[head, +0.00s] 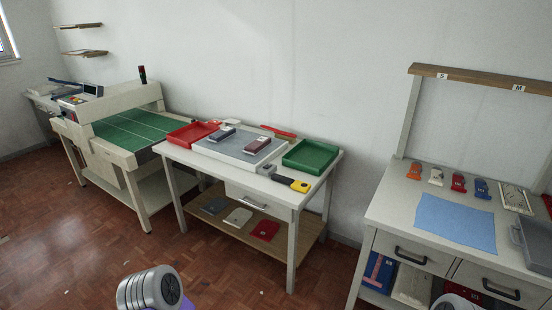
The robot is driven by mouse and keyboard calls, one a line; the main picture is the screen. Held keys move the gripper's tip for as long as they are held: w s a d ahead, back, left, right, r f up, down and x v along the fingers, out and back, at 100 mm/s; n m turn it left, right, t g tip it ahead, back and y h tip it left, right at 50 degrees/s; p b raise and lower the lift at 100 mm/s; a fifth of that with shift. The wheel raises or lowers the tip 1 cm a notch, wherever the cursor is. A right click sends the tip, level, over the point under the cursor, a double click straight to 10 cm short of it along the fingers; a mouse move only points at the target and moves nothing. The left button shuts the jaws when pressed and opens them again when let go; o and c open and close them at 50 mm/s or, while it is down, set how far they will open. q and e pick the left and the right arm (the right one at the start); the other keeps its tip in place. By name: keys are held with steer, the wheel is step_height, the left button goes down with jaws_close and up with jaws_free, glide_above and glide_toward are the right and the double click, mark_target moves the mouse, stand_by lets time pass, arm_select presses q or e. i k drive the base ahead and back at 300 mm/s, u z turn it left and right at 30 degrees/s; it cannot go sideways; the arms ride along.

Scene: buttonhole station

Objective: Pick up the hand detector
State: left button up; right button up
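The hand detector appears to be the black and yellow handheld device (291,183) lying near the front right corner of the middle table (228,176). Its black part points left and its yellow part lies to the right, below the green tray. Nothing covers it. Neither of my grippers shows; only rounded grey parts of my arms reach in at the bottom edge, well apart from the table.
The middle table also holds a red tray (191,134), a green tray (311,156) and a grey mat (238,147) with dark folded items. A conveyor machine (122,118) stands left. A bench (392,208) with a blue cloth (455,223) stands right. Open floor (220,262) lies in front.

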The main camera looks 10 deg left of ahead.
mark_target(300, 186)
steer(key=u, duration=0.2)
steer(key=i, duration=1.85)
steer(key=u, duration=0.1)
